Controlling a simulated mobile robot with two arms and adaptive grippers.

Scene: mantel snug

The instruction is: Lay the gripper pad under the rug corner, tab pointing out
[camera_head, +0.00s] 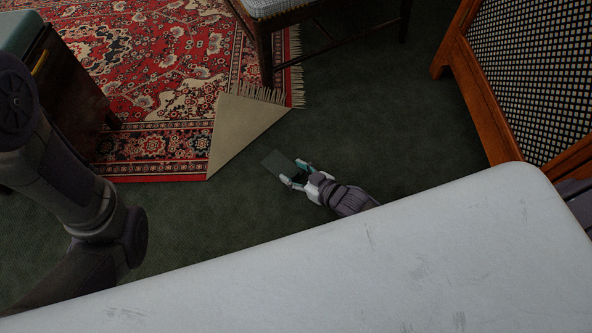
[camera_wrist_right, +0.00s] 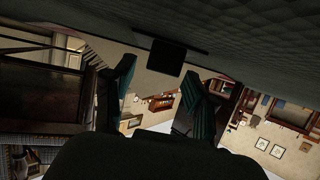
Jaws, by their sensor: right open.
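The rug (camera_head: 165,75) is red and patterned, and its near right corner (camera_head: 245,130) is folded back, showing a beige underside. The gripper pad (camera_head: 276,162) is a small dark grey-green piece on the carpet, just right of the fold and apart from it. My right gripper (camera_head: 295,172) is low over the carpet at the pad's near right end, jaws open. In the right wrist view, which is upside down, a black upright piece, seemingly the pad's tab (camera_wrist_right: 167,57), shows between the spread fingers (camera_wrist_right: 158,82). My left arm shows at left; its gripper is out of view.
A dark wooden seat (camera_head: 265,40) stands at the rug's far right edge. A wooden piece with a woven panel (camera_head: 530,65) is at right, and a dark cabinet (camera_head: 65,85) at left. Green carpet (camera_head: 370,105) lies clear around my right gripper.

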